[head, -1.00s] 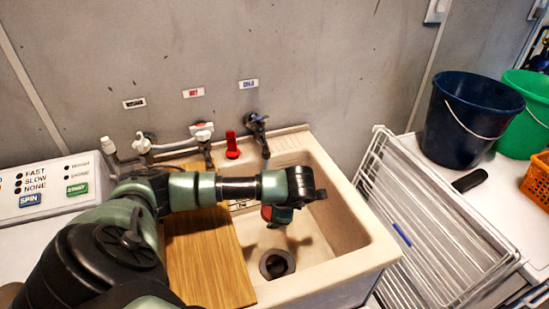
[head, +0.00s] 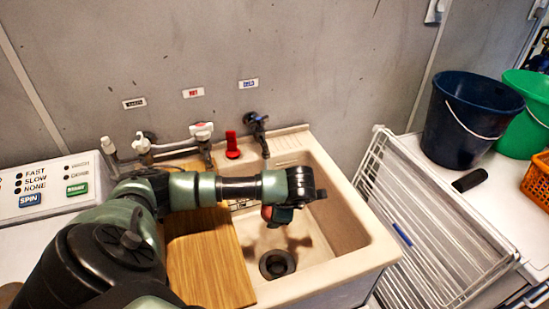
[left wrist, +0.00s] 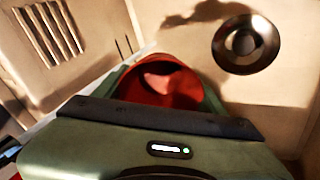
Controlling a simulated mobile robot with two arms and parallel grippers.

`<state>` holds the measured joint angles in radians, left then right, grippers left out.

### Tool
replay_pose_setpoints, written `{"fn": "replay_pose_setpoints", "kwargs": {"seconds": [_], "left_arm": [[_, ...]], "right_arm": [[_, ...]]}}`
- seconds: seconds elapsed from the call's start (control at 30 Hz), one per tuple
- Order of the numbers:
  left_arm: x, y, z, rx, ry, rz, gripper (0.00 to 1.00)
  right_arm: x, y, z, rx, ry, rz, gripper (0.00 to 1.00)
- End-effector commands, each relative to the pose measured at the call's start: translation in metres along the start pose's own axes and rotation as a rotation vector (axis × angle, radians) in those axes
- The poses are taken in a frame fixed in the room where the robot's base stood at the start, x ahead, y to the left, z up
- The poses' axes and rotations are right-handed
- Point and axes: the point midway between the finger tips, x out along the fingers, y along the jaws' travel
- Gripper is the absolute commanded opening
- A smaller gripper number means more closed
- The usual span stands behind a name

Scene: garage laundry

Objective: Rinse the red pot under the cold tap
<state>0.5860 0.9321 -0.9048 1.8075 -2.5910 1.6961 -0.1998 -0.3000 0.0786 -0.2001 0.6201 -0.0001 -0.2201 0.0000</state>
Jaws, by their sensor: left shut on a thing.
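My left gripper (head: 304,188) reaches over the sink basin from the left, shut on the red pot (head: 268,212). The pot hangs in the basin, above and left of the drain, mostly hidden under the gripper in the head view. In the left wrist view the red pot (left wrist: 150,82) shows its open mouth, with a paler patch inside that I cannot identify. The cold tap (head: 258,128), dark with a blue-lettered label above, is on the wall behind the pot. I cannot make out a water stream. My right gripper is not in view.
The sink (head: 350,262) has a wooden board (head: 207,262) over its left side. A red upright object (head: 232,146) stands on the back ledge near the hot tap (head: 202,135). A wire rack (head: 420,235) leans at the right, near a dark blue bucket (head: 465,125).

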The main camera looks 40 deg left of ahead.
Motion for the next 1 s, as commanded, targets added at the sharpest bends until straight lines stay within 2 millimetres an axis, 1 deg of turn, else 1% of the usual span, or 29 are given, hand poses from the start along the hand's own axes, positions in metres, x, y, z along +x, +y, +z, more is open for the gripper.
{"fn": "replay_pose_setpoints", "kwargs": {"seconds": [0.17, 0.33, 0.73, 0.83, 1.0], "left_arm": [[-0.001, 0.0, 0.0, 0.0, 0.0, 0.0, 0.32], [-0.014, -0.004, -0.005, 0.0, 0.0, 0.001, 0.32], [-0.047, -0.023, -0.017, 0.002, 0.0, 0.0, 0.32], [-0.052, -0.027, -0.019, 0.0, 0.0, 0.001, 0.32], [-0.054, -0.029, -0.02, 0.0, 0.0, 0.0, 0.32]], "right_arm": [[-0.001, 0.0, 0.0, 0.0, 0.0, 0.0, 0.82], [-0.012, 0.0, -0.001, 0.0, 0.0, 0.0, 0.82], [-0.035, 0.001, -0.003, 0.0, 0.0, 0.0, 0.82], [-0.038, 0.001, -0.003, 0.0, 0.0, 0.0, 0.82], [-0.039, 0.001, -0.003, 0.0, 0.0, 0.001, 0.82]]}}
